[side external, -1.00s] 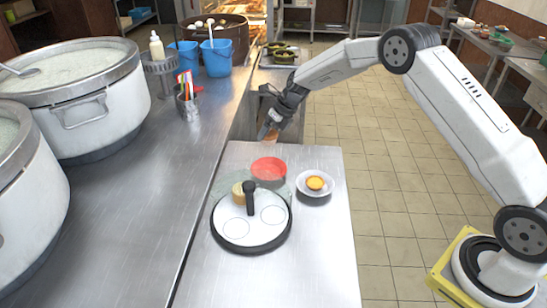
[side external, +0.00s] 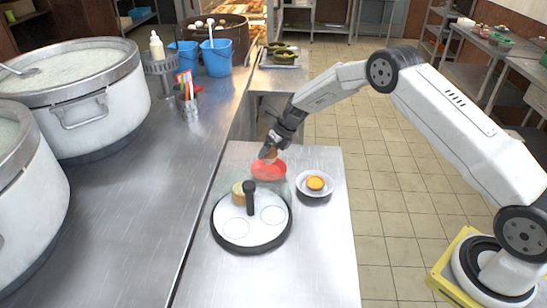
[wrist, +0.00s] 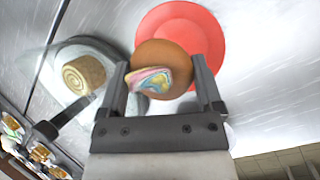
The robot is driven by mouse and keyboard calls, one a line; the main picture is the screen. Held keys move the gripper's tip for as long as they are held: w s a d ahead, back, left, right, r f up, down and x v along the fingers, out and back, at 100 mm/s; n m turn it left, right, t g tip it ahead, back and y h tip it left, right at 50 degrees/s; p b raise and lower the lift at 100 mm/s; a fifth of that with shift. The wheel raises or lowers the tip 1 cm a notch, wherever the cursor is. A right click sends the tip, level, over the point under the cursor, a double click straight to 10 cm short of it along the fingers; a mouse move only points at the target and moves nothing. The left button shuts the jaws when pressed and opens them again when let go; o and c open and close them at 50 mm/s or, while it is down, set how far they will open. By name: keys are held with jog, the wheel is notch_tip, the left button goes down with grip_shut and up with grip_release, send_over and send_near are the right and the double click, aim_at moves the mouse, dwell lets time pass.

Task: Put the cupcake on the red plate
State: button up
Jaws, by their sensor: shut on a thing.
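My gripper (side external: 269,150) is shut on the cupcake, which has a brown body and a pastel swirl (wrist: 152,80) in the wrist view. The fingers press on its two sides. The red plate (side external: 268,172) lies on the steel counter in the side view, and the gripper is at its far edge, over or just above it. In the wrist view the plate (wrist: 205,35) shows behind the cupcake, which covers part of it. The cupcake is mostly hidden by the fingers in the side view. I cannot tell whether it touches the plate.
A round white tray (side external: 232,226) with a black upright handle (side external: 249,198) stands in front of the plate, with a rolled pastry (side external: 238,188) on it. A white bowl (side external: 301,190) with an orange pastry is at right. Large stockpots (side external: 100,105) stand at left.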

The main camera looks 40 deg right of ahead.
aim_at(270, 171)
jog(key=shift+f, duration=2.15)
jog(key=shift+f, duration=0.45)
jog(key=o, duration=1)
jog(key=shift+v, duration=0.8)
jog(key=shift+s+d+r, duration=0.15)
jog(key=shift+r, duration=0.15)
jog(key=shift+s+d+r, duration=0.2)
jog(key=shift+r, duration=0.45)
jog(key=shift+s+d+r, duration=0.1)
jog(key=shift+r, duration=0.2)
jog(key=shift+s+d+r, duration=0.1)
jog(key=shift+s+r, duration=0.05)
jog(key=shift+r, duration=0.1)
jog(key=shift+r, duration=0.15)
